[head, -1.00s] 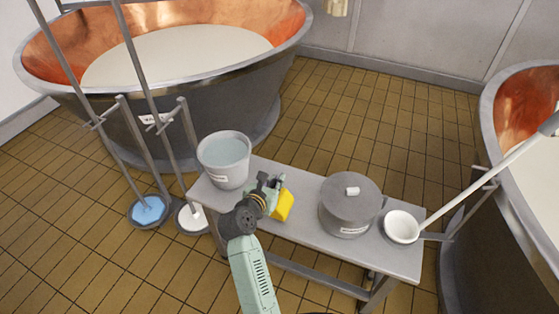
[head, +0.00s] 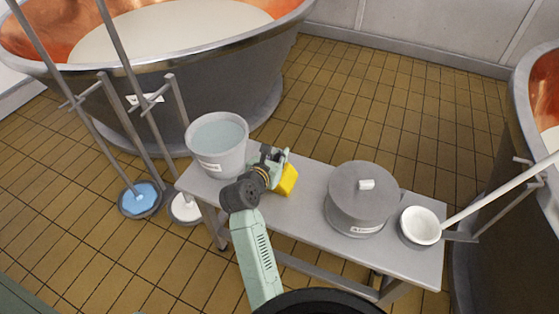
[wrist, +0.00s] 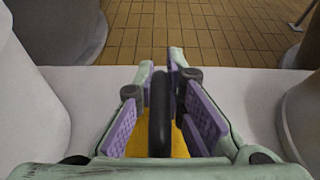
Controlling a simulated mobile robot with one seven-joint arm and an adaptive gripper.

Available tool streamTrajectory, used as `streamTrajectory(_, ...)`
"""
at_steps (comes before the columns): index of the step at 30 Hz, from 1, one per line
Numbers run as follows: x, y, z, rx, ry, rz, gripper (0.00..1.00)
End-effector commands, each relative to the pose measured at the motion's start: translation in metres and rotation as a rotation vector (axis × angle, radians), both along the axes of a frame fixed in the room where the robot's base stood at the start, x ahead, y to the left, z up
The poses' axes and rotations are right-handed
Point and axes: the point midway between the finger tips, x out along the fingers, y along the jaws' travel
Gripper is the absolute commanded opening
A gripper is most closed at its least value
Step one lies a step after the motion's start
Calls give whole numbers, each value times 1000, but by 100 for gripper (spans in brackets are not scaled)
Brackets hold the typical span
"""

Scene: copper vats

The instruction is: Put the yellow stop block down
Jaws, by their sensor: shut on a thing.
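The yellow stop block (head: 289,179) is at the bench, between the white bucket and the lidded grey pot. My gripper (head: 276,158) reaches over the bench and is shut on it. In the wrist view the fingers (wrist: 177,60) stand on both sides of a dark upright strip (wrist: 160,110), with yellow of the block (wrist: 145,140) behind and below. The fingers hide much of the block. I cannot tell whether its underside touches the bench top.
The grey bench (head: 305,215) carries the water-filled bucket (head: 212,165) left, the lidded pot (head: 361,205) right, and a white bowl (head: 421,225) at the right end. Bare bench lies between block and pot. Copper vats (head: 180,85) stand behind and right. Poles rise at left.

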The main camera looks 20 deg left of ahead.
Motion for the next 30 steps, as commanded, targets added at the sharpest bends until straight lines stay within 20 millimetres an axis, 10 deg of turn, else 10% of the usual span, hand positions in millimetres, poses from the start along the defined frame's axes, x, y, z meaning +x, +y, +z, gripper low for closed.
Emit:
streamTrajectory(11, 0, 0, -1, 0, -3, 0, 0)
streamTrajectory(20, 0, 0, -2, 0, -1, 0, 29)
streamTrajectory(30, 0, 0, 0, 1, -2, 0, 30)
